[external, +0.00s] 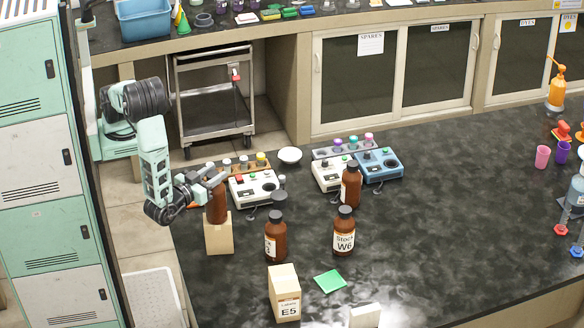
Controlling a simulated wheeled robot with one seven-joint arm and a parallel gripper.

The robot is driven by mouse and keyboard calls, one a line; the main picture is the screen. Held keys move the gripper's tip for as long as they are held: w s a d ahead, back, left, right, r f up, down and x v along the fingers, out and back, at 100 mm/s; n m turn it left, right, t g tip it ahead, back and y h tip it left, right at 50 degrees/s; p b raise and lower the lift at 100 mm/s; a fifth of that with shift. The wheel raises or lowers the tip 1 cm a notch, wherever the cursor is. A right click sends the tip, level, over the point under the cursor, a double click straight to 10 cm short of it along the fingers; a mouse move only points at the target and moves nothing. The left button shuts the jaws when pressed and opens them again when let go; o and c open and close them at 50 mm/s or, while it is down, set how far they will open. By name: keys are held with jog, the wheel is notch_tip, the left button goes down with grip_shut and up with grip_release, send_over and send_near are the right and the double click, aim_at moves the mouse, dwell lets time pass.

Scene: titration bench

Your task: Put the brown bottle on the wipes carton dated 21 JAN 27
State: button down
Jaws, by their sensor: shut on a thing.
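My gripper (212,182) is shut on a brown bottle (216,208) near its neck and holds it upright. The bottle is directly over a plain tan carton (219,238) at the left edge of the dark bench. Its base meets the carton's top in the picture; I cannot tell whether it rests there or hovers just above. No date is readable on this carton. Another tan carton (284,283), labelled E5, stands at the front; no date is readable on it. Three other brown bottles stand on the bench: one (275,240), one marked Stock W6 (344,235), and one (351,185) behind.
White and blue instruments (254,187) (382,165) and a white bowl (290,156) stand behind the bottles. A green square (330,281) and a white block (365,316) lie in front. The bench's middle right is clear. Cups (543,156) and a pump bottle (556,88) are far right.

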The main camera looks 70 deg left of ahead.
jog(key=c, duration=0.9)
grip_release()
jog(key=shift+f, duration=0.1)
jog(key=shift+c, duration=0.2)
jog(key=b+v, duration=0.5)
jog(key=v, duration=0.7)
